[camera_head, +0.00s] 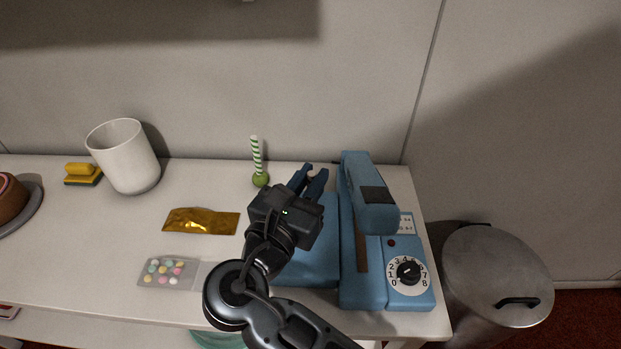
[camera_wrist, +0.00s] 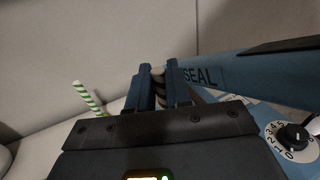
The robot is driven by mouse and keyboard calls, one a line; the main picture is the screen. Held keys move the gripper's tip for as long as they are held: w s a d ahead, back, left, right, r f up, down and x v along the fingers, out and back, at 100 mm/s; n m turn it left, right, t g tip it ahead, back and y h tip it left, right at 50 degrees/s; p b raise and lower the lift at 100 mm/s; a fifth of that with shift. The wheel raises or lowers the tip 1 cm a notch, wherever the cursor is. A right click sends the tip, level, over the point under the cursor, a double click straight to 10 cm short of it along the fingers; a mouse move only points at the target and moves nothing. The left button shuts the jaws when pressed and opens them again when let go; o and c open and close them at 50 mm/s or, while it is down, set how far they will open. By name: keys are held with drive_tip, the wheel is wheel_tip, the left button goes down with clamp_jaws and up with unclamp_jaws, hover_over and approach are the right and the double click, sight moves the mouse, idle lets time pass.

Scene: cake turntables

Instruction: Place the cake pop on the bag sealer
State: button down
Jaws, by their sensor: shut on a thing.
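The bag sealer (camera_head: 355,262) is a blue machine with a raised arm, a dial and a flat blue bed (camera_head: 318,270) on its left. My gripper (camera_head: 311,175) is above the back part of that bed, left of the arm. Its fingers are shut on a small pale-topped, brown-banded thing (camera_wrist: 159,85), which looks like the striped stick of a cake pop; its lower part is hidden. The sealer arm (camera_wrist: 245,68) is close on the right in the wrist view. Another cake pop, green with a green-and-white striped stick (camera_head: 257,158), stands ball-down to the left.
A gold packet (camera_head: 201,221), a clear bag of coloured candies (camera_head: 165,272), a white cup (camera_head: 124,158) and a yellow-black sponge-like thing (camera_head: 83,174) lie to the left. A cake (camera_head: 10,200) is at the far left. A metal bin (camera_head: 497,275) stands beyond the table's right edge.

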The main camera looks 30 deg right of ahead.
drive_tip(key=shift+f, duration=0.1)
drive_tip(key=c, duration=1.1)
unclamp_jaws()
drive_tip(key=shift+o, duration=0.2)
drive_tip(key=shift+a, duration=0.1)
drive_tip(key=v, duration=1.2)
drive_tip(key=shift+b, duration=0.35)
